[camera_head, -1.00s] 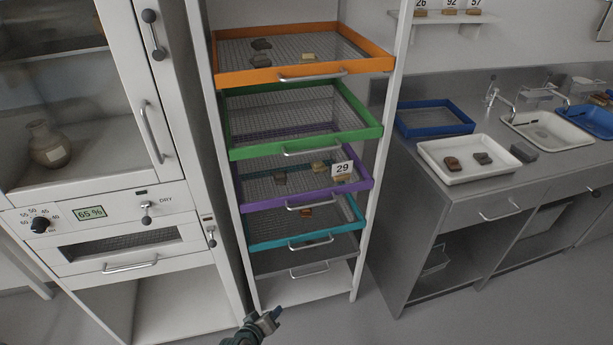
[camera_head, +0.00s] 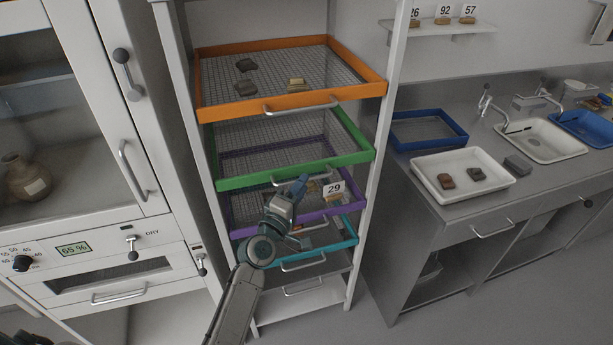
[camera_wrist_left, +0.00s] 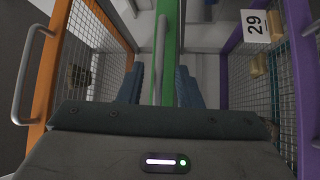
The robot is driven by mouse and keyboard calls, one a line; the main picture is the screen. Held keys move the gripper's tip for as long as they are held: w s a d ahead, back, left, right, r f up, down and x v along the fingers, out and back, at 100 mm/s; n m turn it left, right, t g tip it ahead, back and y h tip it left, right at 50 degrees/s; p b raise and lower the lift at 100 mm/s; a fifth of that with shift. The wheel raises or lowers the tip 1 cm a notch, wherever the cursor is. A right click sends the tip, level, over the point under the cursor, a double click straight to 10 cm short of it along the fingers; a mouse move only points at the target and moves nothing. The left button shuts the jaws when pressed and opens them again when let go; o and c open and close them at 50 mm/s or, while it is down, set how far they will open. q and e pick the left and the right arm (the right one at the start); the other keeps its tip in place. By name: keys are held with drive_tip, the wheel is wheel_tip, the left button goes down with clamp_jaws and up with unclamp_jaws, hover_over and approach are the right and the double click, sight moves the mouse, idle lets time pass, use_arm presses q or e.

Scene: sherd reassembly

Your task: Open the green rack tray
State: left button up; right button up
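The green rack tray (camera_head: 235,182) sits in the white rack between the orange tray above and the purple tray below. It has a mesh floor and looks empty. Its silver handle (camera_head: 281,183) is partly hidden by my left gripper (camera_head: 302,181), which has come up from below in front of it. In the left wrist view the green tray front (camera_wrist_left: 171,30) and its upright-looking handle bar (camera_wrist_left: 160,55) show between the two blue fingers (camera_wrist_left: 159,88). The fingers are apart, one on each side of the bar; contact is not visible.
The orange tray (camera_head: 240,114) holds several sherds. The purple tray (camera_head: 240,231) holds sherds and a tag 29 (camera_head: 333,190), partly behind my arm. A teal tray (camera_head: 345,238) is lower. A cabinet stands left, a sink counter right.

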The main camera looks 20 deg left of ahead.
use_arm(q)
drive_tip(key=x, duration=0.3)
drive_tip(key=shift+r, duration=0.1)
drive_tip(key=shift+w, duration=0.1)
clamp_jaws()
use_arm(e)
drive_tip(key=shift+w+a+r, duration=0.15)
drive_tip(key=shift+a+r, duration=0.1)
drive_tip(key=shift+a, duration=0.1)
drive_tip(key=shift+d, duration=0.1)
